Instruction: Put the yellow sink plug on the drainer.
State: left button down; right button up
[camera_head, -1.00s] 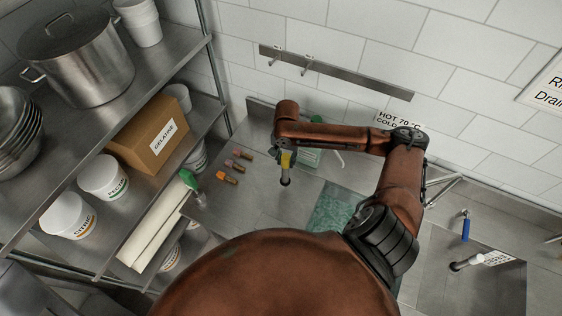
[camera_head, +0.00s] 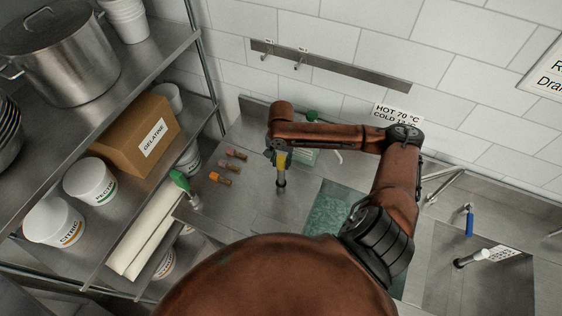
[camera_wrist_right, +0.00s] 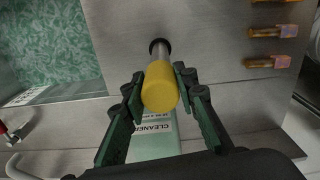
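The yellow sink plug (camera_head: 282,160) has a yellow grip, a metal stem and a dark round end. My right gripper (camera_head: 273,155) is at its yellow grip, over the steel counter left of the water-filled basin. In the right wrist view, the fingers (camera_wrist_right: 160,84) press on both sides of the plug's yellow grip (camera_wrist_right: 160,88). The stem points away from the gripper; I cannot tell whether its end touches the steel. My left gripper is not in view.
Several small orange and pink pieces (camera_head: 221,179) lie left of the plug. A green cleaner bottle (camera_wrist_right: 150,140) stands close behind the gripper. The basin of green water (camera_head: 328,212) is to the right. A blue-handled item (camera_head: 469,224) stands by the right basin (camera_head: 440,285).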

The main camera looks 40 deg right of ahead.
jog(key=o, duration=0.4)
jog(key=shift+o, duration=0.2)
jog(key=shift+r, duration=0.15)
notch_tip(320, 180, up, 12)
jog(key=shift+b, duration=0.95)
